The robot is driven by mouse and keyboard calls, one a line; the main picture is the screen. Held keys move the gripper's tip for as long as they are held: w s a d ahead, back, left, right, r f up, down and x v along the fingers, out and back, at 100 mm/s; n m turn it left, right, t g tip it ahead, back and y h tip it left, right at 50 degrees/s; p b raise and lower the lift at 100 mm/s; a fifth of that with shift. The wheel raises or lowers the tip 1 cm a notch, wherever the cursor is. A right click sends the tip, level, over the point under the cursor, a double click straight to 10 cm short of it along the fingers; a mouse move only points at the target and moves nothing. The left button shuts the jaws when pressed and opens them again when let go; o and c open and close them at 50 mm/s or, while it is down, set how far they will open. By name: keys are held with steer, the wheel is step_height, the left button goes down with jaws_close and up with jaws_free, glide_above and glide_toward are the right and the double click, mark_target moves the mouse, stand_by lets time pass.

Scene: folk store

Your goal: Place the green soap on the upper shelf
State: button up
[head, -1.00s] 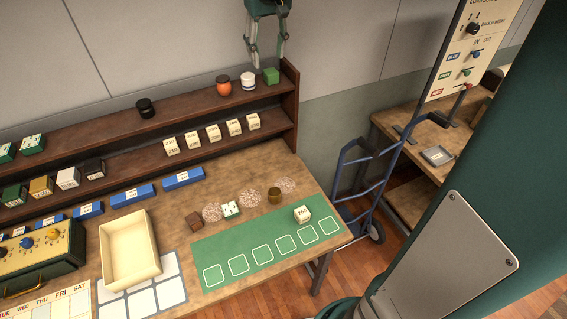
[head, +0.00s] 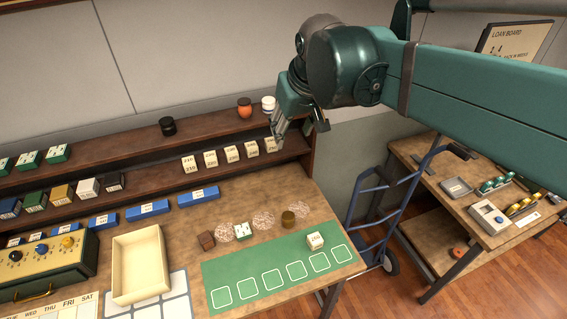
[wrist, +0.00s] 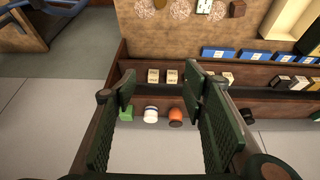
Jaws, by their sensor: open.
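A plain green block (wrist: 127,113), which looks like the green soap, sits at the end of the upper shelf (head: 205,126), beside a white jar (head: 268,104) and an orange jar (head: 244,107). In the head view my arm and gripper hide it. My gripper (head: 279,136) is in front of the shelf's right end, pointing down. In the wrist view its fingers (wrist: 161,84) are spread with nothing held between them. The green block shows near the left finger there; I cannot tell whether they touch.
Numbered cream blocks (head: 210,158) stand on the lower shelf. A black jar (head: 167,126) stands on the upper shelf. The table holds a cream tray (head: 158,262), a green mat (head: 236,273) and small items. A blue hand truck (head: 375,215) stands to the right.

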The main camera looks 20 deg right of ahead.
steer(key=s+a+f+t, duration=0.2)
steer(key=s+f, duration=0.7)
steer(key=s, duration=0.2)
steer(key=shift+s+a, duration=0.4)
